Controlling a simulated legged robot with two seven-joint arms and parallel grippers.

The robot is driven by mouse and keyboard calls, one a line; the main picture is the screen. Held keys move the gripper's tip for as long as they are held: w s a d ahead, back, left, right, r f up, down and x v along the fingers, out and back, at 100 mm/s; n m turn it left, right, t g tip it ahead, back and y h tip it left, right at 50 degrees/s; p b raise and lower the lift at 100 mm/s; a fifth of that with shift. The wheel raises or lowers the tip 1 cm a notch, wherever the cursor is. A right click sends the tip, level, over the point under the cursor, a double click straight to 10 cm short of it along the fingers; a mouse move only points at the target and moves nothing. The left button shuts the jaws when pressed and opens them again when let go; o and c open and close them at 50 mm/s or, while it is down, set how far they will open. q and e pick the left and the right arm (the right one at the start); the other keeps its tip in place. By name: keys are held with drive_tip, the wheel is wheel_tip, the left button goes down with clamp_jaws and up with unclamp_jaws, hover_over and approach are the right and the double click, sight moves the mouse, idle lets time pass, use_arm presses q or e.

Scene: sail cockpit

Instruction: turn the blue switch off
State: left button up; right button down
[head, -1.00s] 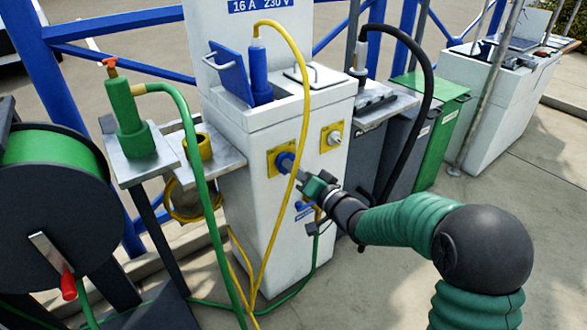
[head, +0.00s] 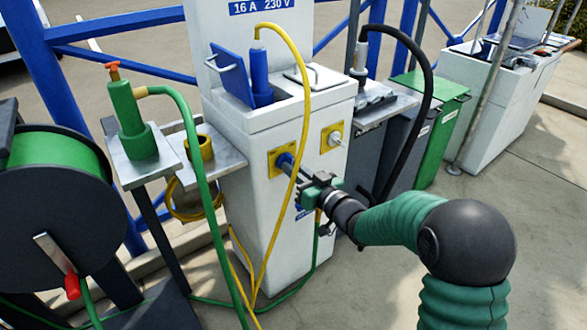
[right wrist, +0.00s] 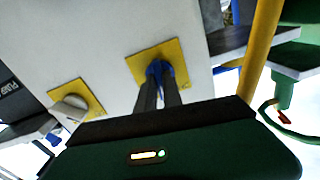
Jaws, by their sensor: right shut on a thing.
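The blue switch (head: 284,161) sits on a yellow plate (head: 274,166) on the front of the white pedestal. My right gripper (head: 290,168) is at the switch, with its fingers shut on it. In the right wrist view the two dark fingers close on the blue switch (right wrist: 158,70) in front of its yellow plate, and they hide part of it. The exact angle of the switch is hard to tell. My left gripper does not show in the head view.
A white switch (head: 335,138) on a second yellow plate is to the right. A yellow cable (head: 305,110) hangs across the pedestal front (head: 255,215), close to my right gripper. A green hose (head: 196,170) and a hose reel (head: 50,200) are at left.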

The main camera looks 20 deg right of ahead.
drive_tip(key=n+b, duration=0.1)
drive_tip(key=n, duration=0.6)
drive_tip(key=n+b, duration=0.1)
drive_tip(key=n, duration=0.2)
drive_tip(key=shift+f+b, duration=0.3)
drive_tip(key=shift+b, duration=0.05)
drive_tip(key=shift+n, duration=0.4)
drive_tip(key=c, duration=1.5)
unclamp_jaws()
drive_tip(key=shift+r, duration=0.1)
drive_tip(key=p+v, duration=0.5)
drive_tip(key=v, duration=1.2)
drive_tip(key=shift+p, duration=0.35)
